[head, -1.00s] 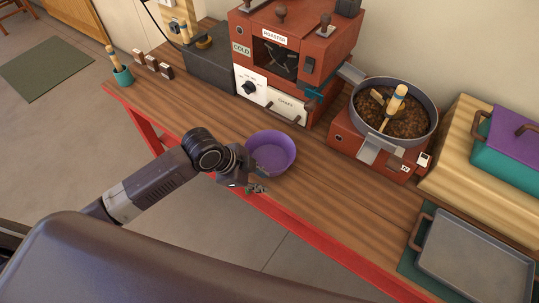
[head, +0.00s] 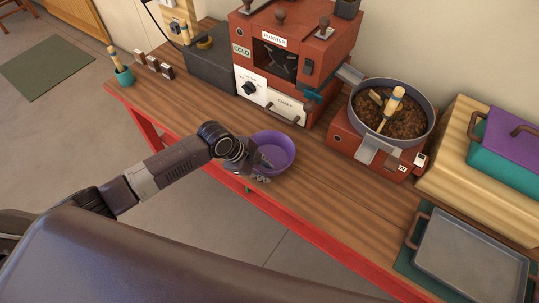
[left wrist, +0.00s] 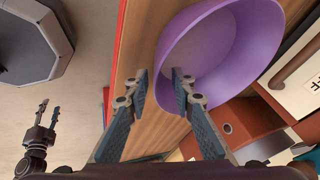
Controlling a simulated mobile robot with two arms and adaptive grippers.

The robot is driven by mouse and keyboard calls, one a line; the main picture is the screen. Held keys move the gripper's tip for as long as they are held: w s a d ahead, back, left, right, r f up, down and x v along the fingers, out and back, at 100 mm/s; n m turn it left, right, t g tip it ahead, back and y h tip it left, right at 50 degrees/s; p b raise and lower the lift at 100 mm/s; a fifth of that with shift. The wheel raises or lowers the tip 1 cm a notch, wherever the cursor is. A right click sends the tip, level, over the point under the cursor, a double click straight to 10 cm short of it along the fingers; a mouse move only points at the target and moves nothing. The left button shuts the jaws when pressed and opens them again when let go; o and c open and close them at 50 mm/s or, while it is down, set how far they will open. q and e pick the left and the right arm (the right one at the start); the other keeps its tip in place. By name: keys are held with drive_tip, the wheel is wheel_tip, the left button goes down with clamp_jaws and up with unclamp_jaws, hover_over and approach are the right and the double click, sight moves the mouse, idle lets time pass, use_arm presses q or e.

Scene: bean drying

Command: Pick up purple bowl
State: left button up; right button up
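The purple bowl (head: 285,140) stands upright near the front edge of the wooden table, below the roaster. My left gripper (head: 263,170) is at the bowl's near left rim. In the left wrist view the gripper (left wrist: 160,78) is open. One finger overlaps the inside of the bowl (left wrist: 245,30) and the other is outside it over the table, so the fingers appear to straddle the rim. I cannot tell whether they touch it. My right gripper (left wrist: 49,108) shows at the left of the left wrist view, its fingers apart and empty, away from the bowl.
The red roaster (head: 276,22) stands behind the bowl. A cooling pan of beans (head: 405,125) is to its right. A grey tray (head: 470,258) and a teal box with a purple lid (head: 515,140) are farther right. The table left of the bowl is mostly clear.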

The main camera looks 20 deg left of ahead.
use_arm(q)
drive_tip(key=shift+c, duration=0.3)
clamp_jaws()
idle(0.3)
wheel_tip(320, 180, up, 20)
drive_tip(key=b, duration=0.1)
drive_tip(key=shift+b, duration=0.35)
